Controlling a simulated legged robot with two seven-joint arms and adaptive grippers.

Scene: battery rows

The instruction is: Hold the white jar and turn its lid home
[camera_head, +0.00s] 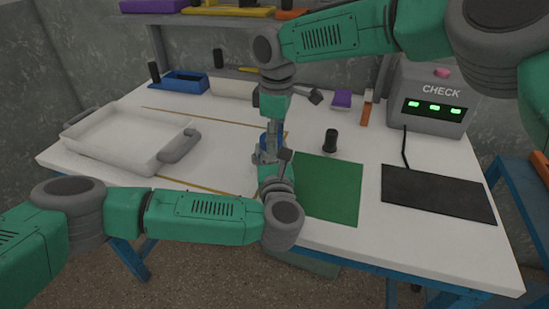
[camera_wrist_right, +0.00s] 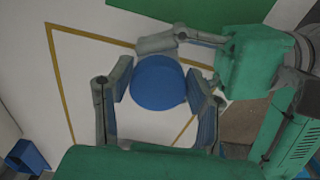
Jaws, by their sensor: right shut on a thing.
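A round blue lid (camera_wrist_right: 158,82) shows from above in the right wrist view, with a finger of my right gripper (camera_wrist_right: 160,90) against each side. In the head view the right gripper (camera_head: 272,132) comes down from above, and a bit of the blue lid (camera_head: 263,142) shows below it. My right gripper is shut on the lid. My left gripper (camera_head: 274,160) is just below, reaching in from the front; one of its fingers shows beside the lid in the wrist view (camera_wrist_right: 178,40). The white jar's body is hidden by the lid and grippers, so the left hold is unclear.
A white tray (camera_head: 90,150) with grey handles lies left. A green mat (camera_head: 328,190) is right of the grippers, with a black cylinder (camera_head: 330,141) behind it. A black pad (camera_head: 437,194) and a CHECK box (camera_head: 434,92) with green lights are further right.

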